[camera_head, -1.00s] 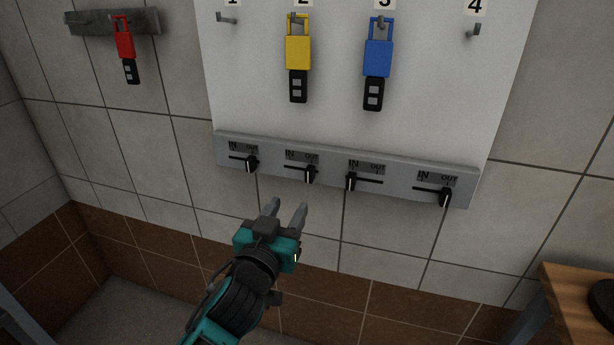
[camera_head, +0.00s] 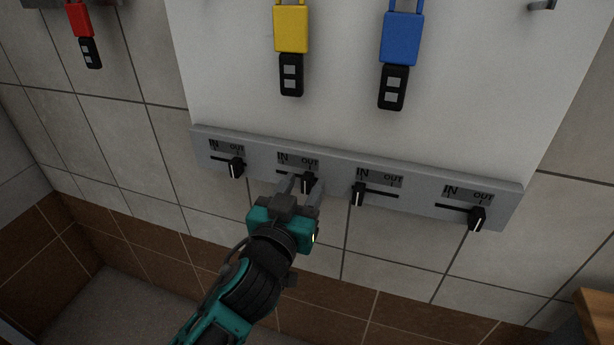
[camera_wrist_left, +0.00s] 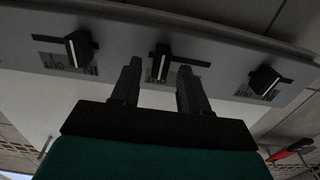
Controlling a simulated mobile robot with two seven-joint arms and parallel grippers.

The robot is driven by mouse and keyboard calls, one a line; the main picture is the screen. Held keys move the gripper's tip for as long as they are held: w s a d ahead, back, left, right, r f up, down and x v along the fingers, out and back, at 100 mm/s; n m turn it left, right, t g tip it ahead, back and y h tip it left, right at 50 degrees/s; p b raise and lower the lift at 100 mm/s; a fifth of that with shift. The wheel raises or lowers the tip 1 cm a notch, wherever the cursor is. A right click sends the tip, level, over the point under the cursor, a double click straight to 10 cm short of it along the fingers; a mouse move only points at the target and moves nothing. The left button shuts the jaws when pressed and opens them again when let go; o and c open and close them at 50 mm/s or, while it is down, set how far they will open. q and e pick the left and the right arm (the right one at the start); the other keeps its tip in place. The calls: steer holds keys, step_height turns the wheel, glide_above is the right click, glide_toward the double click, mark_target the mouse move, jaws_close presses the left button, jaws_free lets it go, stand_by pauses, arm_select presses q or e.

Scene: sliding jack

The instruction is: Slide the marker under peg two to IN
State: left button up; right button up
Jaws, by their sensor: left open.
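The marker under peg two is a black knob (camera_head: 307,182) with a white line, at the OUT end of its slot. It also shows in the left wrist view (camera_wrist_left: 163,50), between and just beyond my fingertips. My left gripper (camera_head: 300,187) is open, with one finger on each side of that knob in the picture. In the left wrist view the fingers (camera_wrist_left: 160,82) look apart and empty; I cannot tell whether either touches the knob. The slot's IN part is partly behind a finger in the head view. My right gripper is not in view.
On the same grey rail (camera_head: 420,206), marker one (camera_head: 236,167) and marker four (camera_head: 477,218) sit at OUT; marker three (camera_head: 358,194) sits at IN. A yellow padlock (camera_head: 290,30) and a blue padlock (camera_head: 401,40) hang above. A red padlock (camera_head: 80,20) hangs at left.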

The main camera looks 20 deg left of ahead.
arm_select(q)
steer(key=shift+w, duration=0.25)
steer(key=shift+s, duration=0.1)
jaws_close()
stand_by(0.6)
